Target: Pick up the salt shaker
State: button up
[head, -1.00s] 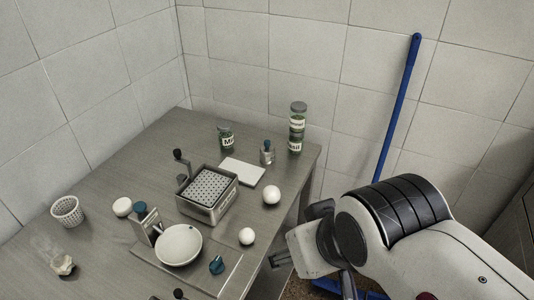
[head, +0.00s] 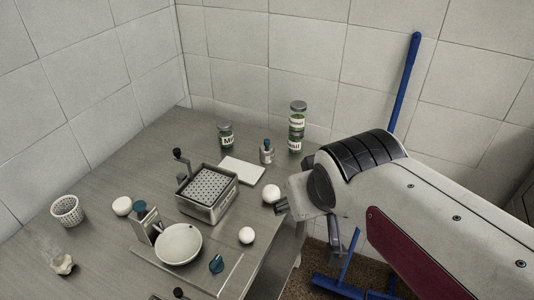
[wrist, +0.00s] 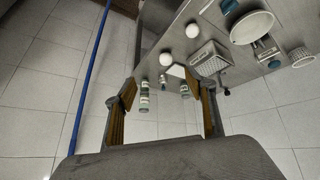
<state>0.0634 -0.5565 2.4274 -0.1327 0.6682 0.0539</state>
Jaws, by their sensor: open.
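A small metal container with a dark blue-green top (head: 266,152), which looks like the salt shaker, stands upright near the table's back right edge. It also shows small between my fingers in the wrist view (wrist: 163,80). I cannot read any label on it. My gripper (head: 281,207) is at the table's right edge, nearer the camera than the shaker and apart from it. In the wrist view my gripper (wrist: 167,98) has its two fingers wide apart with nothing between them.
Stacked green-filled jars (head: 297,127) stand right of the shaker, and another jar (head: 226,135) stands left. A white board (head: 242,171) lies in front. A white ball (head: 271,194) sits close to my gripper.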

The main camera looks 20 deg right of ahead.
jog(key=w+d+t+h, duration=0.15)
jog(key=w+d, duration=0.45)
jog(key=w, duration=0.8)
jog(key=n+t+y, duration=0.3)
jog(key=t, duration=0.1)
send_over(272, 151)
jog(key=s+d, duration=0.3)
jog(key=s, duration=0.4)
notch_tip(272, 151, down, 10)
jog(key=f+y, duration=0.1)
jog(key=f, duration=0.2)
jog(key=w+f+y, duration=0.1)
jog(key=f, duration=0.1)
jog(key=w+f+y, duration=0.1)
jog(key=f, duration=0.2)
jog(key=shift+w+a+f+n+y, duration=0.2)
jog(key=shift+a+f+n+y, duration=0.1)
jog(key=shift+a+n, duration=0.1)
jog(key=shift+a+f+t+y, duration=0.15)
jog(key=shift+f+t+y, duration=0.15)
jog(key=shift+f, duration=0.25)
jog(key=shift+x, duration=1.25)
jog(key=shift+w+a+f, duration=0.1)
jog(key=shift+a+f, duration=0.05)
